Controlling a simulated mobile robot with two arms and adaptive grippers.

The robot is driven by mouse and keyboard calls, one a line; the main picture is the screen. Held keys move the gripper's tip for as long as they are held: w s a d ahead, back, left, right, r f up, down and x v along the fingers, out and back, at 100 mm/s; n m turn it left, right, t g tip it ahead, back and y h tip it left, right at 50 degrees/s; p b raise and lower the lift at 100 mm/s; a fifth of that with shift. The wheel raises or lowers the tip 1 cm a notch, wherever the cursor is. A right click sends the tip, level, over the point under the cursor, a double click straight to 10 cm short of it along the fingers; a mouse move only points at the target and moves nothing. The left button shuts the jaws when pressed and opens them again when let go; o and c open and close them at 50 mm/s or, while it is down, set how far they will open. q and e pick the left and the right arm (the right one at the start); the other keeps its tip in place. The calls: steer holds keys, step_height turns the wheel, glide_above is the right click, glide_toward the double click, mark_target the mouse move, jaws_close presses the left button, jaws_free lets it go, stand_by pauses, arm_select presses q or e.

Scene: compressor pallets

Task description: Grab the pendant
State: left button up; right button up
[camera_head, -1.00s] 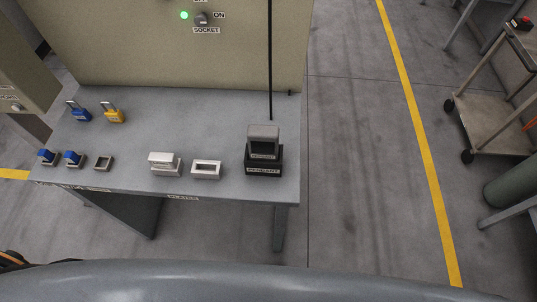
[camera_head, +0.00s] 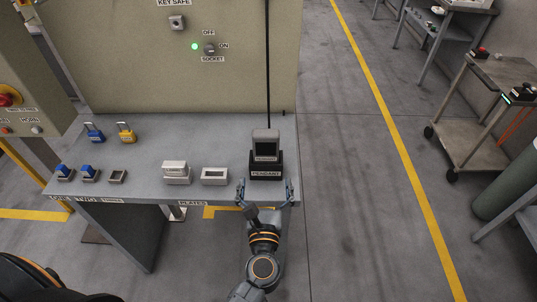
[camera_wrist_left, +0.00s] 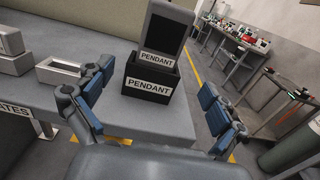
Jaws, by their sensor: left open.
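The pendant (camera_head: 265,146) is a grey handheld unit with a dark face, standing upright in a black holder (camera_head: 265,174) labelled PENDANT at the right end of the grey table. In the left wrist view the pendant (camera_wrist_left: 165,35) stands in the holder (camera_wrist_left: 150,82) between my fingers but beyond them. My left gripper (camera_head: 266,192) is open and empty at the table's front edge, just in front of the holder, with one finger to each side. It also shows open in the left wrist view (camera_wrist_left: 155,103). My right gripper is not in view.
Left of the holder on the table (camera_head: 224,138) are a white empty holder (camera_head: 214,175), a white block (camera_head: 176,172), and blue (camera_head: 94,132) and yellow (camera_head: 126,132) padlocks. A beige cabinet (camera_head: 140,60) stands behind. The floor to the right is clear up to a cart (camera_head: 480,120).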

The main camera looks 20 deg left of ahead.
mark_target(266, 154)
arm_select(q)
steer(key=p+x, duration=0.1)
steer(key=x, duration=0.4)
steer(key=shift+r, duration=0.2)
steer(key=shift+w+a+f, duration=0.1)
steer(key=shift+w+a, duration=0.05)
steer(key=shift+w, duration=0.45)
steer(key=shift+w+a+p, duration=0.1)
steer(key=shift+w+p, duration=0.2)
steer(key=shift+p, duration=0.1)
steer(key=p+x, duration=0.1)
steer(key=x, duration=0.2)
steer(key=shift+w+a, duration=0.1)
steer(key=shift+w, duration=0.15)
steer(key=shift+w+a+p, duration=0.2)
steer(key=shift+w+p, duration=0.1)
steer(key=shift+w, duration=0.25)
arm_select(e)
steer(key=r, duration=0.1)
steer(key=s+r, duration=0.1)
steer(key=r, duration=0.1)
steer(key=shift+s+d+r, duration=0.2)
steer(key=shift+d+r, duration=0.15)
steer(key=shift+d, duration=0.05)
arm_select(q)
steer(key=shift+s, duration=0.1)
steer(key=c, duration=1.6)
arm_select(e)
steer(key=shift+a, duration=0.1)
